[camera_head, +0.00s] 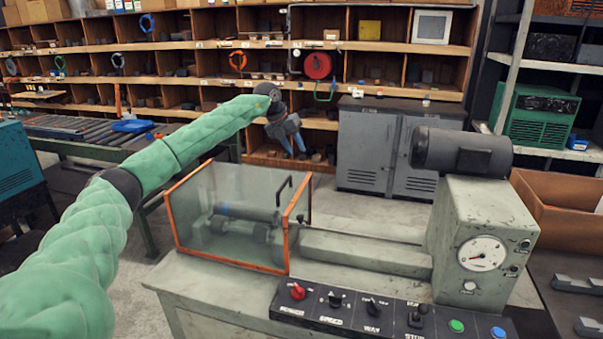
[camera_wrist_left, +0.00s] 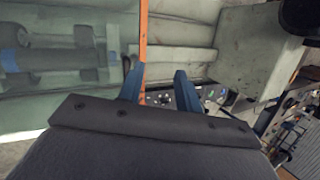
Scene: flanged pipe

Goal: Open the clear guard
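The clear guard (camera_head: 203,198) is a see-through box with orange edges. It stands over the left part of the grey machine and looks closed. A black handle (camera_head: 285,187) rises at its right end. Grey and blue machine parts show through its panel. My left gripper (camera_head: 295,154) hangs above and behind the guard's right end, apart from it, with blue fingers spread and nothing between them. In the left wrist view the open fingers (camera_wrist_left: 159,70) point towards the machine, beside the orange edge (camera_wrist_left: 143,38) of the guard (camera_wrist_left: 60,105). My right gripper is not in view.
The grey machine (camera_head: 365,252) carries a dark motor (camera_head: 461,152) and a dial (camera_head: 483,254) at right. A control panel (camera_head: 385,315) with knobs and buttons runs along the front. A grey cabinet (camera_head: 375,150) and shelves stand behind.

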